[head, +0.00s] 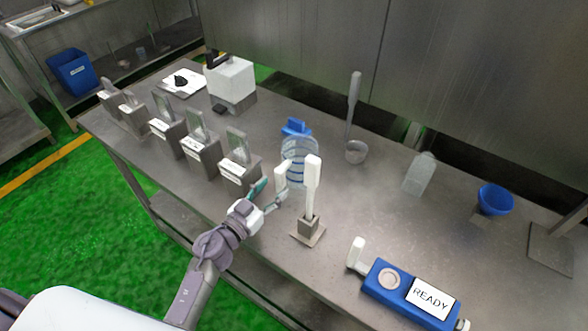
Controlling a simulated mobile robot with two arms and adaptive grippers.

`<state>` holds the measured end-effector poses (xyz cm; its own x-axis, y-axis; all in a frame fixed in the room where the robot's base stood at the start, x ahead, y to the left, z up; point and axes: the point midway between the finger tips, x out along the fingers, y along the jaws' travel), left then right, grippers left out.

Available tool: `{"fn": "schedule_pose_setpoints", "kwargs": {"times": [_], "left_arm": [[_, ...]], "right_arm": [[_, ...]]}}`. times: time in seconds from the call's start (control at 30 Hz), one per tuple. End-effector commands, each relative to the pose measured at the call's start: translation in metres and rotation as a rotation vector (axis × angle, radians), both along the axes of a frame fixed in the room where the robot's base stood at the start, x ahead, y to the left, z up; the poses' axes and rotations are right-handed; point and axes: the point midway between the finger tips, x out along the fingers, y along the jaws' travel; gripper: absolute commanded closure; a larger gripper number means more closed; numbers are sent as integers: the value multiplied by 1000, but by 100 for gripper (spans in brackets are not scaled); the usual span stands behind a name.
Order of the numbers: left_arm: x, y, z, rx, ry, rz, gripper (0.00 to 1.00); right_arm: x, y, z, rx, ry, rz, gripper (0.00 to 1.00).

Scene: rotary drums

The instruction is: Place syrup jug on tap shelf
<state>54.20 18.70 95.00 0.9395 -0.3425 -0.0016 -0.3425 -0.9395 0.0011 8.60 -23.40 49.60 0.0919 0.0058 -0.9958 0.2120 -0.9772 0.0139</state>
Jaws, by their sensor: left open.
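A clear jug with blue bands (299,162) and a blue top stands upright on the metal table; it looks like the syrup jug. A white piece at its near left side may be its handle. My left gripper (267,193) is open just in front of this side of the jug, its fingers pointing toward it. I cannot tell whether a finger touches it. No tap shelf can be told for sure; a white upright paddle on a small metal stand (308,229) is to the right of the gripper. My right gripper is not in view.
Several metal holders with labels (202,152) line the table's left side. A white box (231,80) stands behind them. A blue device reading READY (395,285) lies at the front right. A clear bottle (419,175) and blue cup (494,200) stand farther right.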

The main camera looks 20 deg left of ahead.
Motion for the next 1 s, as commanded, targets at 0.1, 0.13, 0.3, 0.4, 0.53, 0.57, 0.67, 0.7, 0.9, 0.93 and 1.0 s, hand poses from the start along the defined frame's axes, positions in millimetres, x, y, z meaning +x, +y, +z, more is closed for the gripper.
{"fn": "schedule_pose_setpoints", "kwargs": {"times": [0.1,0.13,0.3,0.4,0.53,0.57,0.67,0.7,0.9,0.93,1.0], "left_arm": [[14,-3,5,-1,-4,0,44],[19,-5,6,-3,-4,0,44],[42,-11,5,-2,-3,1,44],[48,-14,5,-1,-3,1,44],[49,-14,5,0,-2,0,44],[49,-14,5,0,-2,0,44],[49,-14,5,0,-2,0,47],[49,-14,5,0,-2,0,54],[49,-14,5,0,-2,1,87],[49,-14,5,0,-2,1,92],[49,-14,5,0,-2,1,100]], "right_arm": [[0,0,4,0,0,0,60],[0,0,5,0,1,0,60],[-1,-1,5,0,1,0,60],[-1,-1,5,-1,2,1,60],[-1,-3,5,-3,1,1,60],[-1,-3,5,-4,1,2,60],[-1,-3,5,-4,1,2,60],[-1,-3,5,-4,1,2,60],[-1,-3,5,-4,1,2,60],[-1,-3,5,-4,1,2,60],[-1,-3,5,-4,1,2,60]]}}
